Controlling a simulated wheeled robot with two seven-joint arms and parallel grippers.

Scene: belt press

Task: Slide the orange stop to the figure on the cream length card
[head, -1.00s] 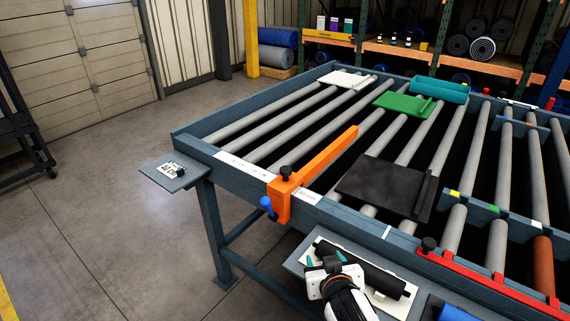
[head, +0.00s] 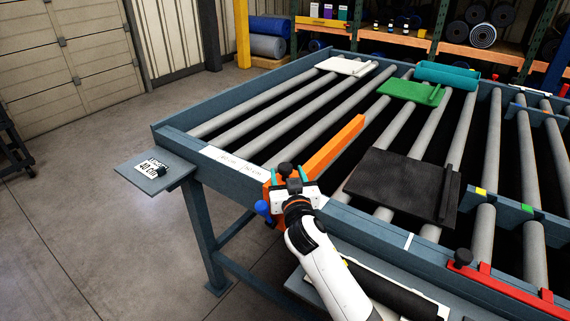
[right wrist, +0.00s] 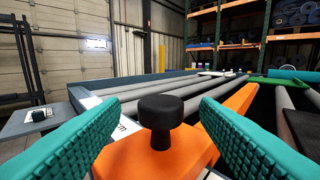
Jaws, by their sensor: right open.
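The orange stop (head: 334,143) sits across the front rail of the roller table, its long bar reaching back over the rollers. Its black knob (right wrist: 160,112) stands between my right gripper's teal fingers in the right wrist view, with a gap on both sides. My right gripper (head: 289,174) is open at the stop's front block, which it partly hides. A blue knob (head: 263,208) is on the block's front. The cream length card (head: 152,167) lies on a small side shelf and reads 40 cm. The white scale strip (head: 238,164) on the rail shows 40 cm and 50 cm marks left of the stop. My left gripper is not seen.
A black slab (head: 400,185) lies on the rollers right of the stop. A green piece (head: 411,91), a white piece (head: 347,66) and a teal roll (head: 448,76) lie farther back. A red bar (head: 500,285) is at the right front. The rail left of the stop is clear.

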